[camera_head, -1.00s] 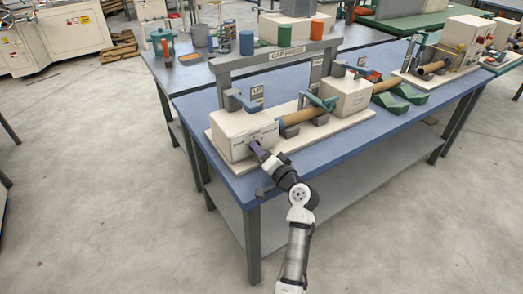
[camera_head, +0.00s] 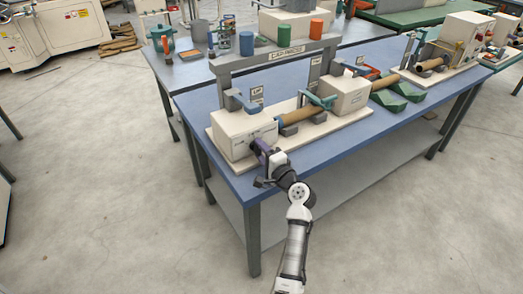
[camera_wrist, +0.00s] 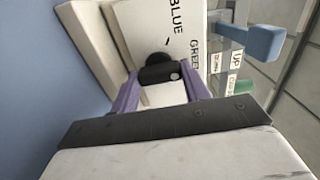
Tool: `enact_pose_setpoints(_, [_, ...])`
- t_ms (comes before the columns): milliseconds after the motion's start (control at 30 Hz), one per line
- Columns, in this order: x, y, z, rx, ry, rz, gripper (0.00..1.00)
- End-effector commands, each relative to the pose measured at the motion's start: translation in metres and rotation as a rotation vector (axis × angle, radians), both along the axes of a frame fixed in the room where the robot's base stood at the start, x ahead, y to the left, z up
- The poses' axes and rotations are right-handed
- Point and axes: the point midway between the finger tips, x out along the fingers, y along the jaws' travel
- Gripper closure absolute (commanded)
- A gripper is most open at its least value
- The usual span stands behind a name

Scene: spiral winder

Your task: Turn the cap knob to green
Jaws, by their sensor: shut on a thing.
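The cap knob (camera_wrist: 158,72) is black, with a pale dot near its right end in the wrist view. It sits on the white front panel of the left box (camera_head: 232,140), on the cap press (camera_head: 288,55). The words BLUE (camera_wrist: 176,16) and GREEN (camera_wrist: 195,52) are printed on the panel beyond the knob, with a short dark mark between them. My gripper (camera_wrist: 160,77) has its purple fingers on either side of the knob and is shut on it. In the head view my gripper (camera_head: 258,147) is at the box's front face and hides the knob.
A blue lever (camera_wrist: 262,42) with UP and other labels stands beside the box. A brown tube (camera_head: 296,115) lies between the left box and a second white box (camera_head: 345,95). The blue table's near edge (camera_head: 310,178) is under my arm.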

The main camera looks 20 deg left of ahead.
Motion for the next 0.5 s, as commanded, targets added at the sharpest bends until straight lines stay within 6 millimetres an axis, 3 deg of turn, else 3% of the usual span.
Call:
enact_pose_setpoints(433, [-0.0003, -0.0003, -0.0015, 0.004, 0.008, 0.0, 0.77])
enact_pose_setpoints(467, [-0.0003, -0.0004, -0.0015, 0.004, 0.008, 0.0, 0.51])
enact_pose_setpoints(500, [-0.0002, -0.0003, -0.0014, 0.003, 0.008, 0.0, 0.45])
